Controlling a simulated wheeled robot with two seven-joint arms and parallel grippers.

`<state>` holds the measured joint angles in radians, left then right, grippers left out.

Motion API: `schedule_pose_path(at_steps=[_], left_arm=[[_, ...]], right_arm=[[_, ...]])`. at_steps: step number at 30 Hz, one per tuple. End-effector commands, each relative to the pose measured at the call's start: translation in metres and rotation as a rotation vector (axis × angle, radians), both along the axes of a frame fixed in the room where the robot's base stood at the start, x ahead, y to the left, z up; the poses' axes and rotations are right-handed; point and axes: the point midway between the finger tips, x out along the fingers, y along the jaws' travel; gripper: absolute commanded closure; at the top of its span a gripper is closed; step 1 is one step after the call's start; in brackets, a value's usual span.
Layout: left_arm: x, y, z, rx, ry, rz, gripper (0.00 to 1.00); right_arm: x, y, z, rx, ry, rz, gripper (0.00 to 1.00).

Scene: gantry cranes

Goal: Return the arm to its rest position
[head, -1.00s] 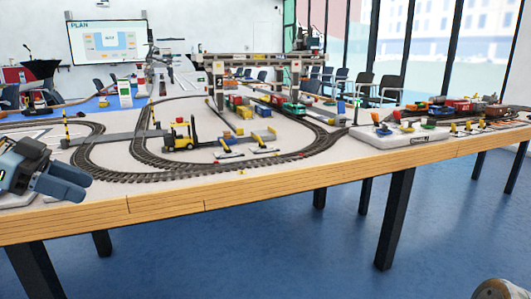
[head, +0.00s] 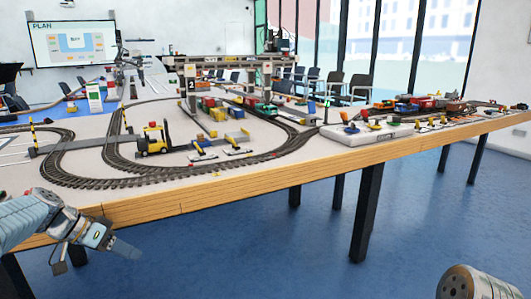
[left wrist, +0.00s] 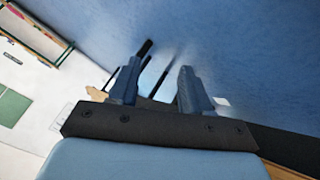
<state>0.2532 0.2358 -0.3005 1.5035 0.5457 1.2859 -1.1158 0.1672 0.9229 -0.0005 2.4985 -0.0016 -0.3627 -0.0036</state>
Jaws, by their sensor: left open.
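My left gripper (head: 97,255) is in the lower left of the head view, in front of the table's front edge and clear of the model layout. Its fingers are apart with nothing between them. In the left wrist view the two fingers (left wrist: 160,85) also stand apart, with blue floor behind them. My right gripper is not visible; only a rounded grey part of my own body shows at the lower right corner of the head view.
The table (head: 240,193) carries a looped track, a yellow forklift (head: 153,140), a gantry crane (head: 225,68) and a light tray (head: 367,134) of small parts. Dark table legs (head: 366,212) stand below the edge. The blue floor (head: 270,255) in front is open.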

Motion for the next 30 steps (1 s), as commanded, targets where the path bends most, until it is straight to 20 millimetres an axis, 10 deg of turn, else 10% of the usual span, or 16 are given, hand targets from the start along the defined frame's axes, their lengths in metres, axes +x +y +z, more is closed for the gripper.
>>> schedule_pose_path(at_steps=[8, 15, 22, 30], left_arm=[[-0.001, -0.078, -0.198, 0.113, 0.363, 0.222, 0.52], [-0.083, -0.170, -0.331, 0.231, 0.522, 0.346, 0.52], [-0.174, -0.245, -0.374, 0.206, 0.561, 0.402, 0.52], [-0.201, -0.267, -0.376, 0.165, 0.566, 0.425, 0.52]], right_arm=[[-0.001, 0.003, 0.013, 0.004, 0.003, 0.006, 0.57], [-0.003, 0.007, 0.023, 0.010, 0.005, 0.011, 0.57], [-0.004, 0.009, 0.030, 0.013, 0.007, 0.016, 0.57], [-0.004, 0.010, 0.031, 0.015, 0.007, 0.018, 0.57]])
